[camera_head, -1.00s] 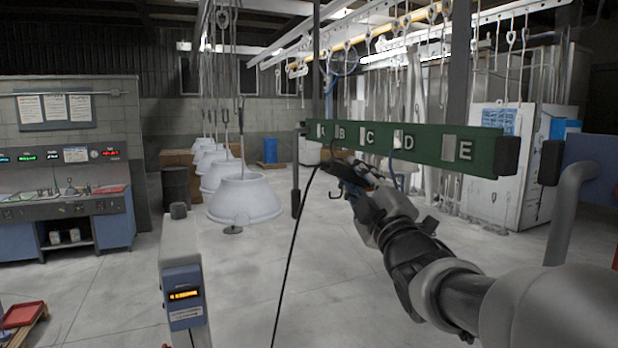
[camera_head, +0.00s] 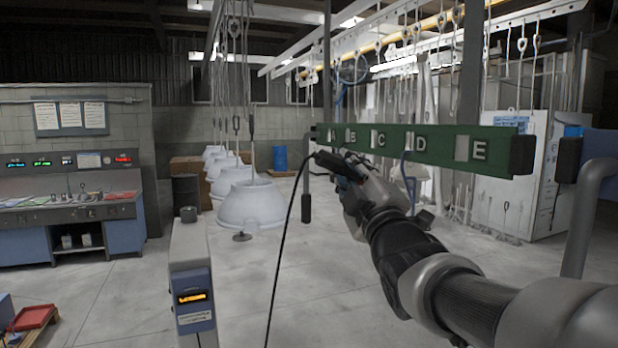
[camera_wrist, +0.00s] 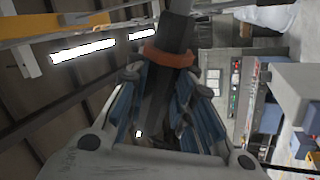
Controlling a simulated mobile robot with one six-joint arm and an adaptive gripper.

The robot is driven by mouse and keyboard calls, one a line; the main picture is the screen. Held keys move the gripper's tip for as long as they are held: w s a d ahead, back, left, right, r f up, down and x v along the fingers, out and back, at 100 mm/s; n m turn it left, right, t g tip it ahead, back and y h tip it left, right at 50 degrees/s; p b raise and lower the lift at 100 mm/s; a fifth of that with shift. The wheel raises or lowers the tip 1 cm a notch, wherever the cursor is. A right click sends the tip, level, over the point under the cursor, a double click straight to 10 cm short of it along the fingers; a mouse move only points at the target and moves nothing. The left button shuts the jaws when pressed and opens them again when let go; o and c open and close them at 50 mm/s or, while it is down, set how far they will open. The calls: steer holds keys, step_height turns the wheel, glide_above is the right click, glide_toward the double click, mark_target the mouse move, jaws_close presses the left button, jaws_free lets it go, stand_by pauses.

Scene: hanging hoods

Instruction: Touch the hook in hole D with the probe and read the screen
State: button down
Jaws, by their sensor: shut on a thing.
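My gripper (camera_head: 345,178) is shut on the black probe (camera_head: 328,160), in front of the green board's left part, near letters A and B. In the wrist view the blue-padded fingers hold the dark probe body (camera_wrist: 178,30), with an orange ring (camera_wrist: 168,56) around it. A black cable (camera_head: 285,245) hangs from the probe. A bluish hook (camera_head: 404,165) hangs at the hole left of letter D (camera_head: 421,143), right of the probe and apart from it. The small screen (camera_head: 192,297) on a grey post is lit orange; its text is too small to read.
The green board (camera_head: 450,147) has holes lettered A to E. White hoods (camera_head: 250,203) hang behind at left. A control bench (camera_head: 70,210) stands far left. Open floor lies between post and bench.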

mark_target(330, 164)
steer(key=shift+s+a+r+b, duration=0.2)
steer(key=shift+a+r+b, duration=0.1)
steer(key=shift+a, duration=0.4)
steer(key=shift+s+a+r+b, duration=0.2)
steer(key=shift+a+r+b, duration=0.1)
steer(key=shift+a, duration=0.4)
steer(key=shift+s+a+r+b, duration=0.2)
steer(key=shift+a+r, duration=0.1)
steer(key=shift+a, duration=0.4)
steer(key=w+d+f+b, duration=0.1)
steer(key=w+f+b, duration=0.2)
steer(key=f, duration=0.7)
steer(key=w+f+b, duration=0.2)
steer(key=w+f, duration=0.1)
steer(key=f, duration=0.6)
steer(key=s+d+f+h+b, duration=0.1)
steer(key=d+f+b, duration=0.1)
steer(key=f, duration=1.1)
steer(key=s+d+f+m+h+b, duration=0.1)
steer(key=f+b, duration=0.4)
steer(key=f, duration=0.8)
steer(key=s+d+f+h+b, duration=0.1)
steer(key=s+d+f+b, duration=0.1)
steer(key=f, duration=1.2)
steer(key=shift+s+d+m+b, duration=0.4)
steer(key=shift+s+b, duration=0.3)
steer(key=shift+b, duration=0.25)
